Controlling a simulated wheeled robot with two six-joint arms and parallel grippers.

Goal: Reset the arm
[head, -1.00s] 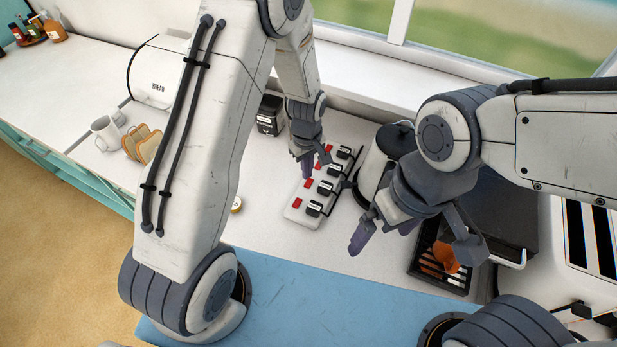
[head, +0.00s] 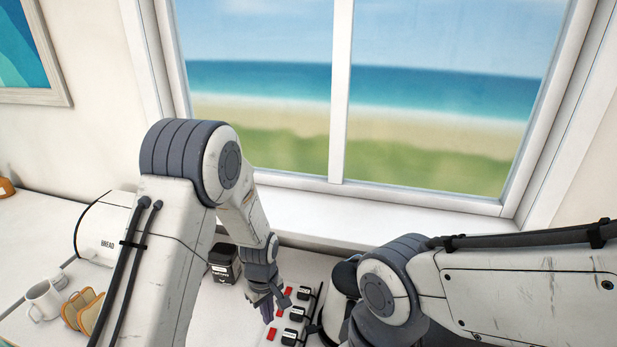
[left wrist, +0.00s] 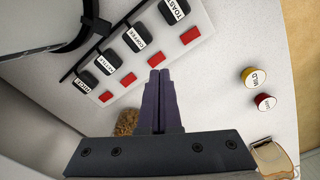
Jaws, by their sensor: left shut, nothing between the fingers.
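My left gripper (head: 267,312) hangs over the counter beside the power strip in the head view. In the left wrist view its purple fingers (left wrist: 160,100) are pressed together and empty. The fingertips overlap the edge of the white power strip (left wrist: 205,38) in that view; I cannot tell whether they touch it. The strip carries several black plugs with labels such as TOAST and COFFEE, and red switches beside them. In the head view the strip (head: 285,322) is partly cut off by the frame. My right arm comes in from the right, but its gripper is outside the frame.
A black canister (head: 224,262) stands behind my left gripper. A window is behind.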

